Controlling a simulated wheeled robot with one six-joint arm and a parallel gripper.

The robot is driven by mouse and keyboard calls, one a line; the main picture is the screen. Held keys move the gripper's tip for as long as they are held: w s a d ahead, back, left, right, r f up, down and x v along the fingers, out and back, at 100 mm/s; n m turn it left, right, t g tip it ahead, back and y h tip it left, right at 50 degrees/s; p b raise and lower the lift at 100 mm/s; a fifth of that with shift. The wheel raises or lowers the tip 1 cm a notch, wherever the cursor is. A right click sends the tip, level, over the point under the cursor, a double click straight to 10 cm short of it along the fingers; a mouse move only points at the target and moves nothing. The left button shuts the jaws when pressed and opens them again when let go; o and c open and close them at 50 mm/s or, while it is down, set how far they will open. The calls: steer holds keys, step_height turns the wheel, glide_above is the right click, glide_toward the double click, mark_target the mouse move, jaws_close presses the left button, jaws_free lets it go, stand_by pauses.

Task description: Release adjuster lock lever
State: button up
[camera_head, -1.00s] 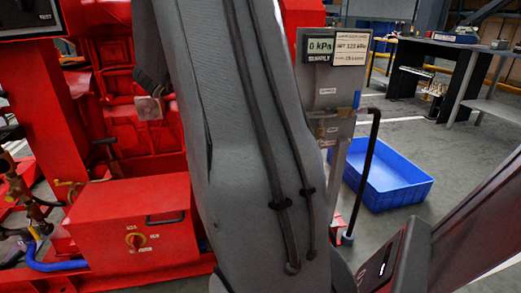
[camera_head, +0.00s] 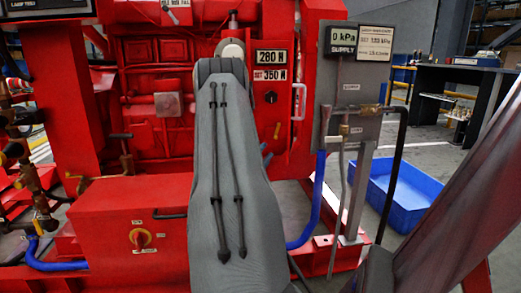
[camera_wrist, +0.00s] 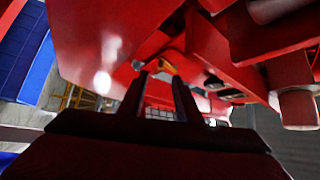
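In the head view, a red panel holds a 280 N readout (camera_head: 272,57) with a "SET 350 N" label (camera_head: 271,74) under it. A black knob (camera_head: 271,97) sits below them, and a pale upright handle (camera_head: 300,101) is to its right. Small grey and blue parts (camera_head: 267,157) show lower, beside my arm. I cannot tell which part is the lock lever. In the wrist view my gripper (camera_wrist: 159,82) has its two dark fingers apart, with nothing seen held. A small yellow-orange part (camera_wrist: 167,66) shows beyond the fingertips, under red metal. My arm hides the gripper in the head view.
A red box with a yellow rotary switch (camera_head: 140,238) stands at lower left. A grey supply panel (camera_head: 350,85) with a 0 kPa readout, hoses and a post stands right of the arm. A blue bin (camera_head: 405,195) lies on the floor behind. Red beams crowd the wrist view's upper right.

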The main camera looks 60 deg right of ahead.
mark_target(277, 131)
steer(key=b+x, duration=0.2)
steer(key=x, duration=0.5)
steer(key=shift+d+r+b, duration=0.15)
steer(key=shift+d+b, duration=0.1)
steer(key=shift+b, duration=0.05)
steer(key=shift+c, duration=0.3)
